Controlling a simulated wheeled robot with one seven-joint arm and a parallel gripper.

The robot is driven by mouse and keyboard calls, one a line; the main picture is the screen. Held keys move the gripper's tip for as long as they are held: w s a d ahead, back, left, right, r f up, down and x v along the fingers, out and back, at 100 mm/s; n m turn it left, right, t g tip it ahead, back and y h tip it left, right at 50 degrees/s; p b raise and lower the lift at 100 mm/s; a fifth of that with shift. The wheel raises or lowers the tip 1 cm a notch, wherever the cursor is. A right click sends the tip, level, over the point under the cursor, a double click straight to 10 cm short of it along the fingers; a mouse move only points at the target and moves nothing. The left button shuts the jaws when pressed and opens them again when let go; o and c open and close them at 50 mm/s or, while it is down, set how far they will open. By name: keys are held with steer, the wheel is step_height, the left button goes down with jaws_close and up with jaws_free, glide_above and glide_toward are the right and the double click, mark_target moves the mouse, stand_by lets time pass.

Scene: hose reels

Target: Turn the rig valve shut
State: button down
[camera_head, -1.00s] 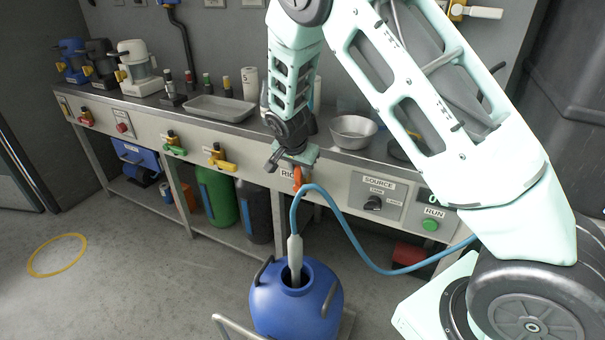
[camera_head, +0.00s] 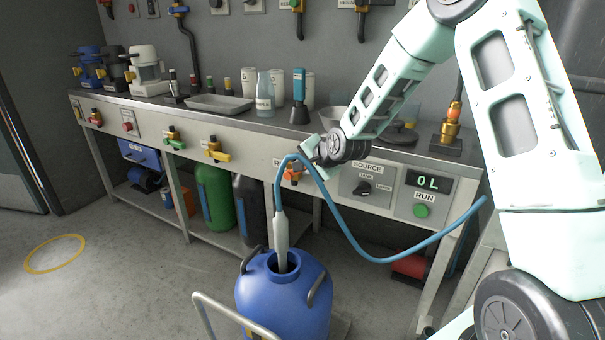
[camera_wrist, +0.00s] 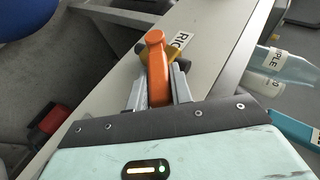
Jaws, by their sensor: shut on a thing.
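The rig valve's orange handle (camera_head: 293,174) is on the front panel of the bench, partly hidden by my gripper and the hose. In the wrist view the orange handle (camera_wrist: 156,68) stands between my two fingers, with a yellow valve body (camera_wrist: 173,50) behind it. My gripper (camera_wrist: 158,82) is shut on this handle; it also shows in the head view (camera_head: 304,158), with my wrist to the right of the valve. A label beside the valve (camera_wrist: 181,40) is only partly readable. The handle's exact angle is hard to tell.
A blue hose (camera_head: 345,225) loops past my gripper into a blue drum (camera_head: 284,300) in front of the bench. To the right are a source knob (camera_head: 362,188), a green run button (camera_head: 421,211) and a display reading 0 L (camera_head: 428,182). Bottles stand on the bench top.

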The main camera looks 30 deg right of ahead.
steer(key=shift+s+d+f+m+t+y+b, duration=0.15)
steer(key=shift+s+f+m+t+y+b, duration=0.2)
steer(key=shift+f+t+b, duration=0.65)
steer(key=shift+s+d+f+m+t+y+b, duration=0.15)
steer(key=shift+f+m+t+y+b, duration=0.4)
steer(key=shift+t+b, duration=0.85)
steer(key=shift+s+d+f+m+t+y+b, duration=0.15)
steer(key=shift+s+f+m+t+y+b, duration=0.15)
steer(key=shift+f+t+b, duration=0.85)
steer(key=shift+r, duration=0.3)
steer(key=c, duration=1.2)
jaws_free()
steer(key=shift+w, duration=0.1)
steer(key=shift+c, duration=0.2)
